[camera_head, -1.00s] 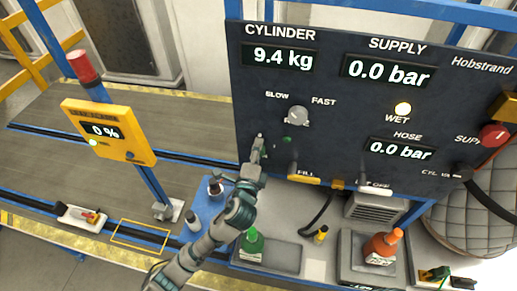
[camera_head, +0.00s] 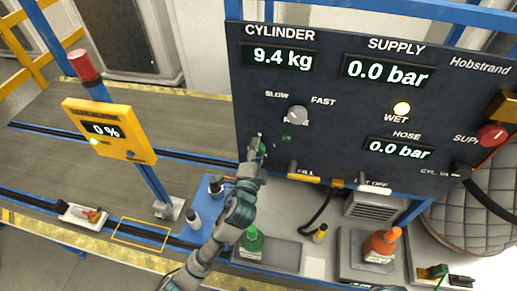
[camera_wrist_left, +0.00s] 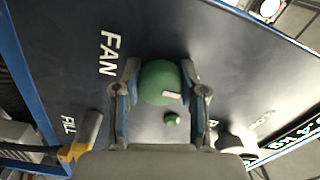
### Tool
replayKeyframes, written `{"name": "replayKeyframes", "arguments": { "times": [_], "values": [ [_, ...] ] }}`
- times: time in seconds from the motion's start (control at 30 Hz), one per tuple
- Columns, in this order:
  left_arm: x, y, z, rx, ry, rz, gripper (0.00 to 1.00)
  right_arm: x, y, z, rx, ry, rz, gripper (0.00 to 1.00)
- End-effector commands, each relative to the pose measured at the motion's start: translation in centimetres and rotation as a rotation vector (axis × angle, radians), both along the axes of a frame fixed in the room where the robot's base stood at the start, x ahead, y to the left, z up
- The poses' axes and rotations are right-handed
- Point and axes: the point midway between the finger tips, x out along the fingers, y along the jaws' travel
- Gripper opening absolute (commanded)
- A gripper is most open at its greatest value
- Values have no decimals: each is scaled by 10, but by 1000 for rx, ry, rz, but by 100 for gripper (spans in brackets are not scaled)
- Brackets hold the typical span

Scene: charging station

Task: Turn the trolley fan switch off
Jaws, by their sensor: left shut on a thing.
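The fan switch is a round green knob (camera_wrist_left: 158,80) with a short white mark, beside the word FAN (camera_wrist_left: 110,53) on the dark panel. My left gripper (camera_wrist_left: 160,92) is shut on this knob, one finger on each side of it. A small green light (camera_wrist_left: 171,119) sits on the panel beside the knob. In the head view, my left gripper (camera_head: 256,148) is at the lower left of the panel (camera_head: 325,110) and mostly hides the knob and its label. My right gripper is not in view.
A grey SLOW/FAST knob (camera_head: 297,114) is up and right of my left gripper. The yellow FILL handle (camera_head: 303,178) juts out to its lower right. Below stand a green bottle (camera_head: 252,243) and an orange bottle (camera_head: 381,246). A yellow display box (camera_head: 107,130) stands at the left.

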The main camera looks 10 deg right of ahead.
Motion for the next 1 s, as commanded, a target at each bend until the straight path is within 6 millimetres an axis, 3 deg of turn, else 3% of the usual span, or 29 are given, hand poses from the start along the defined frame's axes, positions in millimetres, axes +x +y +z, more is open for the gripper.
{"name": "replayKeyframes", "arguments": {
  "times": [0.13, 0.17, 0.27, 0.67, 1.0],
  "values": [
    [1, 1, -7, 6, 15, 4, 7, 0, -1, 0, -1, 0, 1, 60],
    [1, 1, -7, 6, 15, 4, 44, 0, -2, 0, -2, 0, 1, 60],
    [1, 1, -7, 6, 15, 4, 67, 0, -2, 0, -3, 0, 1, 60],
    [-8, 1, -4, 5, 7, 1, 67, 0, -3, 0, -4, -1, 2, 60],
    [-72, 29, -5, 5, 11, 1, 67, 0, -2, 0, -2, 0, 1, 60]
  ]
}}
